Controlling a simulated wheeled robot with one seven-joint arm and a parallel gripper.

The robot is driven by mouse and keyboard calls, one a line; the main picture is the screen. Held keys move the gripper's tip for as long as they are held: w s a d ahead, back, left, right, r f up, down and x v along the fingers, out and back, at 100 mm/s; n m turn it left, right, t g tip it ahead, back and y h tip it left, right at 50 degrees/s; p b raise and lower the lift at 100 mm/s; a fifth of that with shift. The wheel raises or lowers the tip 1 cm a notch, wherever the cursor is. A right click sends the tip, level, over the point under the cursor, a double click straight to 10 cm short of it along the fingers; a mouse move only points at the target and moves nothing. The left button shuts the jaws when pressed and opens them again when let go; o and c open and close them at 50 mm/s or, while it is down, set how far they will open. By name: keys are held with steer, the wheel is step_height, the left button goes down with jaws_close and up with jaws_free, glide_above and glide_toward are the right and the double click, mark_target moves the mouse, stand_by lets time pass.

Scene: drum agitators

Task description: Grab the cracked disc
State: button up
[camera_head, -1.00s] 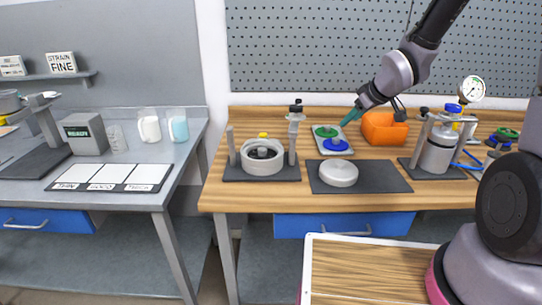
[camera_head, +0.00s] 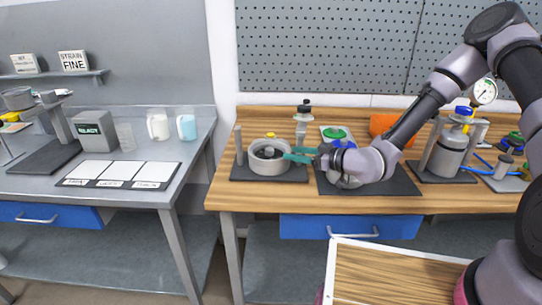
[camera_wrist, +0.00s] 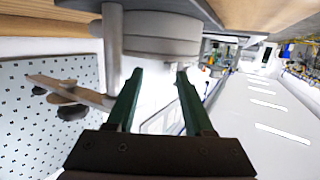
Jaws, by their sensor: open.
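No crack can be made out, so I cannot tell which disc is the cracked one. A round grey drum (camera_head: 256,162) stands on a dark base, with a dark hub (camera_head: 268,153) inside. My gripper (camera_head: 299,155) is open, its teal fingers pointing left at the drum's right side. In the wrist view, the drum (camera_wrist: 165,24) is just beyond the open fingertips (camera_wrist: 160,70), with nothing held; contact cannot be judged. A green disc (camera_head: 333,133) and a partly hidden blue disc (camera_head: 346,144) lie on a tray behind my wrist. The lid on the dark mat is mostly hidden by my wrist.
Upright posts (camera_head: 239,143) flank the drum. A clamped canister (camera_head: 446,152) with a gauge (camera_head: 484,91) stands right. An orange bin (camera_head: 383,124) is behind my arm. The left bench holds a box reading REJECT (camera_head: 92,131), mugs (camera_head: 158,125) and white panels (camera_head: 120,173).

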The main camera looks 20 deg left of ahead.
mark_target(270, 149)
steer(key=x, duration=0.8)
steer(key=shift+w, duration=0.25)
jaws_close()
